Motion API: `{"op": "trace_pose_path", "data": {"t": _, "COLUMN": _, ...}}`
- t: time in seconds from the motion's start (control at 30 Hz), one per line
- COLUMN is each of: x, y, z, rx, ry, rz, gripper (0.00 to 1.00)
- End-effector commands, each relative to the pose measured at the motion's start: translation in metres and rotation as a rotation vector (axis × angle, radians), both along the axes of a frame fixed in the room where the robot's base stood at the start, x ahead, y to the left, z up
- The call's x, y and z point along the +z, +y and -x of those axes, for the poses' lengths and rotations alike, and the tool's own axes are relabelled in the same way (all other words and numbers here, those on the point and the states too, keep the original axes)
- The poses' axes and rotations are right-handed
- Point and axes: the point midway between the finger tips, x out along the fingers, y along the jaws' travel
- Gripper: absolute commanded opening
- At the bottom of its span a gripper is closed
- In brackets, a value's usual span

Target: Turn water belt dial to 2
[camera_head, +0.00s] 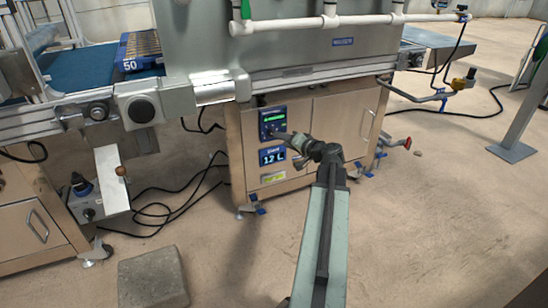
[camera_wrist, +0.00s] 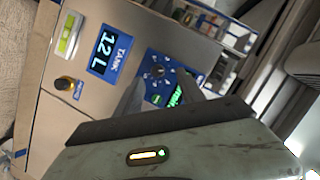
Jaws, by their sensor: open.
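A small blue control panel (camera_head: 272,112) with a green display is on the front of the steel cabinet. The panel also shows in the wrist view (camera_wrist: 152,98), tilted, with a round dark dial (camera_wrist: 157,71) on it. The dial's setting is too small to read. My gripper (camera_head: 277,134) is at the lower part of the panel, and in the head view it covers the dial area. In the wrist view its open jaws lie to either side of the dial; I cannot tell whether they touch it.
Below the panel, a tank display (camera_head: 272,156) reads 12 L. A conveyor with a blue belt (camera_head: 85,68) stands at left.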

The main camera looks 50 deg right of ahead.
Motion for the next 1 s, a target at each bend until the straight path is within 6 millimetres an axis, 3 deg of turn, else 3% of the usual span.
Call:
{"op": "trace_pose_path", "data": {"t": 0.1, "x": -0.003, "y": -0.011, "z": 0.007, "rx": -0.023, "ry": -0.018, "rz": -0.001, "gripper": 0.46}}
{"op": "trace_pose_path", "data": {"t": 0.27, "x": -0.002, "y": -0.011, "z": 0.004, "rx": -0.022, "ry": -0.018, "rz": 0.000, "gripper": 0.46}}
{"op": "trace_pose_path", "data": {"t": 0.37, "x": -0.005, "y": -0.013, "z": -0.006, "rx": -0.021, "ry": -0.017, "rz": 0.000, "gripper": 0.46}}
{"op": "trace_pose_path", "data": {"t": 0.7, "x": -0.020, "y": -0.021, "z": -0.063, "rx": -0.018, "ry": -0.016, "rz": 0.000, "gripper": 0.46}}
{"op": "trace_pose_path", "data": {"t": 1.0, "x": -0.020, "y": -0.020, "z": -0.070, "rx": -0.020, "ry": -0.016, "rz": -0.001, "gripper": 0.46}}
